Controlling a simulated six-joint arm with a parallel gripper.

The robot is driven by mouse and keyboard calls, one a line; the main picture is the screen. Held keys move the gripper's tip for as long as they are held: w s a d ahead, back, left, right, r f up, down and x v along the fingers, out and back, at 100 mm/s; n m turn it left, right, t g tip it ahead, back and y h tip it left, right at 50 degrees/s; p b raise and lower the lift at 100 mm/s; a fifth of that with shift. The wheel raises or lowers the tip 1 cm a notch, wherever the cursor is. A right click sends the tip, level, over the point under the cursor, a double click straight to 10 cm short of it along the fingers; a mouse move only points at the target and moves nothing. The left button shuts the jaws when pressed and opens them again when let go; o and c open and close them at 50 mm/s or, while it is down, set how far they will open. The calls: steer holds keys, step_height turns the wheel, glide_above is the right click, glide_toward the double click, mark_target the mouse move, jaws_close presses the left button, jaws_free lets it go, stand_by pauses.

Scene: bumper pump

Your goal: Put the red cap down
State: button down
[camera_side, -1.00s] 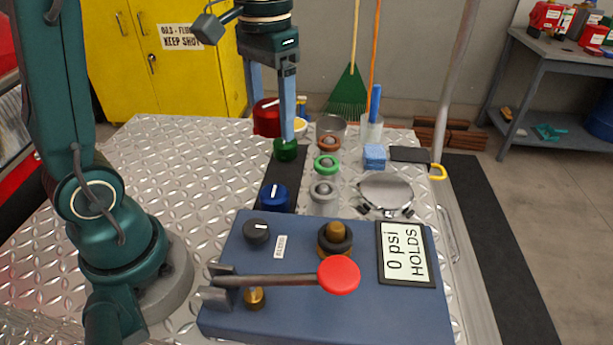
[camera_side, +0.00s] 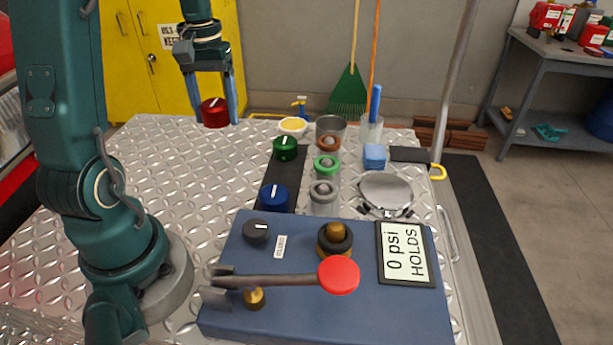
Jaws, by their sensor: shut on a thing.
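The red cap (camera_side: 214,112) has a white line on its top and hangs in the air in my gripper (camera_side: 213,112). The two blue-grey fingers are shut on it from either side. It is above the far left part of the metal-plate table (camera_side: 160,165), left of a black strip (camera_side: 257,182). A green cap (camera_side: 285,149) and a blue cap (camera_side: 273,197) sit on that strip.
A row of ringed pieces, including a green-ringed one (camera_side: 326,165), stands right of the strip. A blue pump box (camera_side: 330,310) with a red-knobbed lever (camera_side: 339,276) fills the front. The table's left part is clear.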

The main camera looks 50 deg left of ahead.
glide_above(279, 176)
step_height(279, 176, down, 7)
steer(key=shift+r, duration=0.1)
steer(key=shift+w+f, duration=0.1)
steer(key=shift+f, duration=1.9)
steer(key=shift+f, duration=0.15)
steer(key=shift+f, duration=0.4)
steer(key=shift+f, duration=0.1)
jaws_free()
